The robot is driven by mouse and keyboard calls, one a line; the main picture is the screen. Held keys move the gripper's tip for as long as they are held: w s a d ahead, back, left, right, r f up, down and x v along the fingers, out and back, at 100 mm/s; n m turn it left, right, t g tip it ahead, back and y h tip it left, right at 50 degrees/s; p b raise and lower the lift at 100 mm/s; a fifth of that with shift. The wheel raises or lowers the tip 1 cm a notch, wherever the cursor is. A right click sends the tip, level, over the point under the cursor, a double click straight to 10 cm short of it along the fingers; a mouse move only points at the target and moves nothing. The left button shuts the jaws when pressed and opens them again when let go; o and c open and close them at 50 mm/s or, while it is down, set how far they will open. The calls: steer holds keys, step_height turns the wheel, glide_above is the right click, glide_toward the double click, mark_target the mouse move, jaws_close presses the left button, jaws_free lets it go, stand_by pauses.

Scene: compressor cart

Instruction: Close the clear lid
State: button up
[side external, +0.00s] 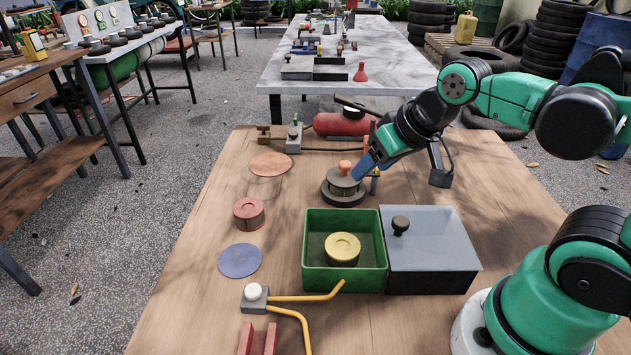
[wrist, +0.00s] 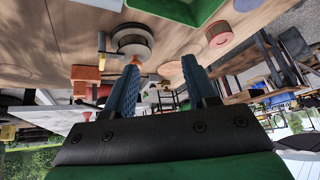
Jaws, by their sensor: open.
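A clear, bluish lid (side external: 440,236) with a black knob (side external: 401,224) lies over the dark box at the right of the green bin. The green bin (side external: 313,262) is uncovered and holds a yellow round canister (side external: 342,247). My gripper (side external: 365,168) is behind the bin, beside a grey round pot (side external: 343,190) with an orange knob, apart from the lid. In the wrist view my gripper (wrist: 160,82) has its two blue fingers spread with nothing between them. The grey pot (wrist: 132,42) and part of the green bin (wrist: 182,8) show there; I cannot make out the lid.
A red canister (side external: 249,213), a purple disc (side external: 240,261) and a copper disc (side external: 270,164) are at the left on the wooden table. A grey block with yellow hoses (side external: 256,296) is in front. The table's left edge is clear.

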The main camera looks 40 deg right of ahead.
steer(key=s+d+m+g, duration=0.1)
steer(key=m, duration=0.1)
steer(key=d+m+g, duration=0.1)
steer(key=d+m, duration=0.1)
steer(key=m, duration=0.1)
steer(key=s+d+r+m, duration=0.1)
steer(key=d+m, duration=0.1)
steer(key=shift+s+r+m+g, duration=0.1)
steer(key=shift+s+m+g, duration=0.2)
steer(key=shift+g, duration=0.1)
jaws_close()
steer(key=s+d+r+m+g+y, duration=0.2)
steer(key=s+d+r+m+y, duration=0.25)
steer(key=m, duration=0.65)
steer(key=m+h, duration=0.1)
glide_toward(414, 227)
steer(key=f, duration=0.1)
steer(key=d+f, duration=0.1)
steer(key=f, duration=0.1)
steer(key=shift+w+d+f+g, duration=0.1)
steer(key=shift+f+g, duration=0.15)
steer(key=shift+g, duration=0.05)
steer(key=a, duration=0.2)
steer(key=a+f, duration=0.1)
steer(key=shift+w, duration=0.4)
steer(key=shift+w+a+f, duration=0.15)
steer(key=shift+w+a, duration=0.05)
steer(key=shift+a, duration=0.3)
